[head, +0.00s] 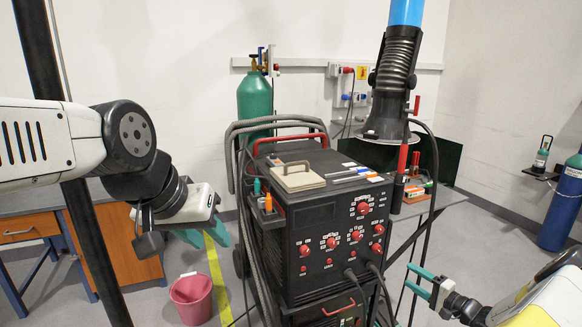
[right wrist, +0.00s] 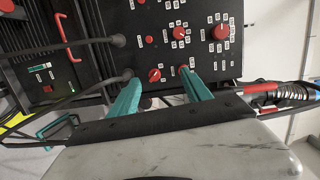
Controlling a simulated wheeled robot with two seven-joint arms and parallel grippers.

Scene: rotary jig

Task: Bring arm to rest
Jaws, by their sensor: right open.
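My left gripper (head: 210,240) hangs at the left of the black welding machine (head: 325,215) in the head view. Its teal fingers point down and look apart, with nothing seen between them. My right gripper (head: 410,277) is at the lower right, beside the machine's front. Its teal fingers are open and empty. The right wrist view shows these two fingers (right wrist: 160,85) apart, with the machine's red-knobbed panel (right wrist: 180,35) beyond them. No rotary jig can be made out.
A pink bucket (head: 191,298) stands on the floor below my left gripper. A wooden desk (head: 130,240) is at the left. Dark cables hang along the machine. A blue cylinder (head: 562,205) stands at the right wall, and a fume hose (head: 396,70) hangs above.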

